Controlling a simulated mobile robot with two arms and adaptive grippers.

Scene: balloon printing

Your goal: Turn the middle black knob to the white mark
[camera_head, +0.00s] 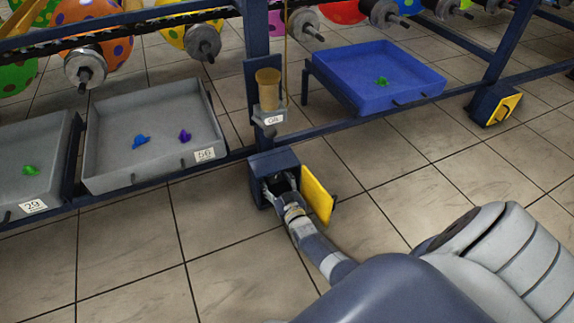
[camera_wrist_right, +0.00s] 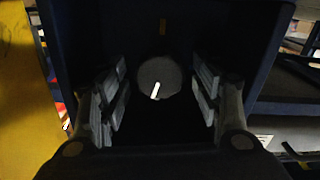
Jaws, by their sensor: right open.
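The round dark knob (camera_wrist_right: 158,74) is on the back wall inside a dark blue box (camera_wrist_right: 62,35). A short white line on the knob's face lies in its lower part, slightly tilted. A small dim orange-yellow mark (camera_wrist_right: 163,27) is on the wall straight above the knob. My right gripper (camera_wrist_right: 160,84) is open, with one finger on each side of the knob and gaps visible between. In the head view my right gripper (camera_head: 281,184) reaches into the box (camera_head: 272,163), whose yellow door (camera_head: 317,200) stands open. The knob is hidden there. My left gripper is out of view.
Grey trays (camera_head: 93,183) with small balloons stand left of the box, and a blue tray (camera_head: 345,92) at the upper right. A similar box (camera_head: 485,104) with a yellow door is at far right. A yellowish cylinder (camera_head: 268,88) sits above the open box.

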